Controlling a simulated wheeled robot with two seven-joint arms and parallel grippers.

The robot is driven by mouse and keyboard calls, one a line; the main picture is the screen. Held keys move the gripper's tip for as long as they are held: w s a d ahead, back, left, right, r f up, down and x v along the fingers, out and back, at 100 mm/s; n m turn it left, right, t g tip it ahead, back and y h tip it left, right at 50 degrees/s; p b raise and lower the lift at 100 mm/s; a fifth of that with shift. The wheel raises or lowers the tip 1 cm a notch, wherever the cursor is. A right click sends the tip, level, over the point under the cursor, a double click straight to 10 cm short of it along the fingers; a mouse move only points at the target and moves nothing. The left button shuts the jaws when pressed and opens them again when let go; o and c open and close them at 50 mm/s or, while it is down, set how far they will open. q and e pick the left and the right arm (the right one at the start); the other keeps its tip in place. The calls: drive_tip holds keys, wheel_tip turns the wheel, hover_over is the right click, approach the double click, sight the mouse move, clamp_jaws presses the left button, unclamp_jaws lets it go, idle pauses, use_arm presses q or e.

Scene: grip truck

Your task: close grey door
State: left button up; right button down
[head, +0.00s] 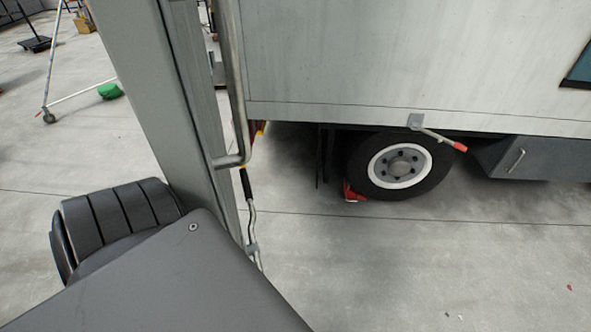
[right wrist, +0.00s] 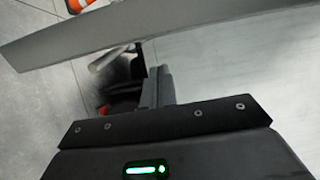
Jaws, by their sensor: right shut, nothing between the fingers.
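The grey door (head: 175,90) stands open and is seen nearly edge-on in the head view, beside the truck's pale side. A metal bar (head: 236,90) runs down along it, bending in at its lower end. In the right wrist view a grey edge, likely the door's (right wrist: 150,32), crosses the top of the picture at a slant. My right gripper (right wrist: 157,84) is shut and empty, below that edge. A pale surface fills the right side there; I cannot tell whether it touches the fingers. My right gripper is hidden in the head view. My left gripper is in neither view.
The truck's side wall (head: 400,60) has a wheel (head: 400,167) below it, with a red chock (head: 354,193). A red-tipped lever (head: 440,137) sticks out above the wheel. A green object (head: 110,91) lies far left.

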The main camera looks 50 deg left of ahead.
drive_tip(key=shift+s+a, duration=0.25)
drive_tip(key=shift+s, duration=0.25)
drive_tip(key=shift+s+a, duration=0.25)
drive_tip(key=shift+s, duration=0.2)
drive_tip(key=shift+s, duration=0.1)
